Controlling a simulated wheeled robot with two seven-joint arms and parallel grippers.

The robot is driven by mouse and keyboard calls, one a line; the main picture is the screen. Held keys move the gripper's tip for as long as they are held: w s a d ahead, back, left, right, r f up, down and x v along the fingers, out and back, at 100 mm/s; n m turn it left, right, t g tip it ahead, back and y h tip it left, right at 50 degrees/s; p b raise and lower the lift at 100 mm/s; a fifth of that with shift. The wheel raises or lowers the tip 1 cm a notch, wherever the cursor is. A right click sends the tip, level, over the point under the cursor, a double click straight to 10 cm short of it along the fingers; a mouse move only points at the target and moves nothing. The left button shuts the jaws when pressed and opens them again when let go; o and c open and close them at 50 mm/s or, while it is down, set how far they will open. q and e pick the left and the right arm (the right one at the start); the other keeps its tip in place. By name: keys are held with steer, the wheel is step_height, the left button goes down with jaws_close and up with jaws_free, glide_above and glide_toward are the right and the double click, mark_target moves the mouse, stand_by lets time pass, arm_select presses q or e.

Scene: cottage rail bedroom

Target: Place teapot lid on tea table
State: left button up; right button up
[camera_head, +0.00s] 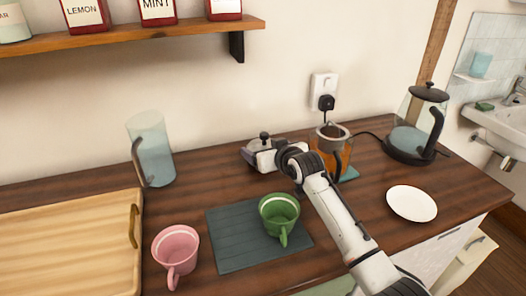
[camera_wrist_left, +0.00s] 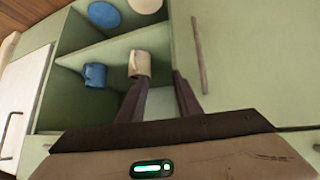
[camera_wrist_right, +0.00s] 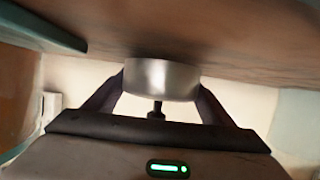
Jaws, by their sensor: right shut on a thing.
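The silver teapot lid with a black knob (camera_wrist_right: 160,80) is between the fingers of my right gripper (camera_wrist_right: 160,95), which is shut on its sides. In the head view the lid (camera_head: 264,144) and right gripper (camera_head: 262,158) are just left of the glass teapot (camera_head: 342,156), low by the wooden tea table top (camera_head: 370,212). I cannot tell whether the lid touches the wood. The teapot holds amber tea and has an uncovered metal rim. My left gripper (camera_wrist_left: 158,100) is open and empty in the left wrist view, facing green cabinet shelves.
A green cup (camera_head: 279,212) stands on a dark mat (camera_head: 230,235), with a pink cup (camera_head: 175,250) to the left. A glass jug (camera_head: 152,150), wooden tray (camera_head: 70,240), kettle (camera_head: 415,125) and white plate (camera_head: 411,203) stand around. Bare wood lies between jug and lid.

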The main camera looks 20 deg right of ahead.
steer(key=shift+f, duration=0.2)
steer(key=shift+f, duration=0.15)
steer(key=o, duration=1)
steer(key=shift+o, duration=0.2)
steer(key=shift+r, duration=0.25)
steer(key=p+v, duration=0.1)
steer(key=v, duration=1.1)
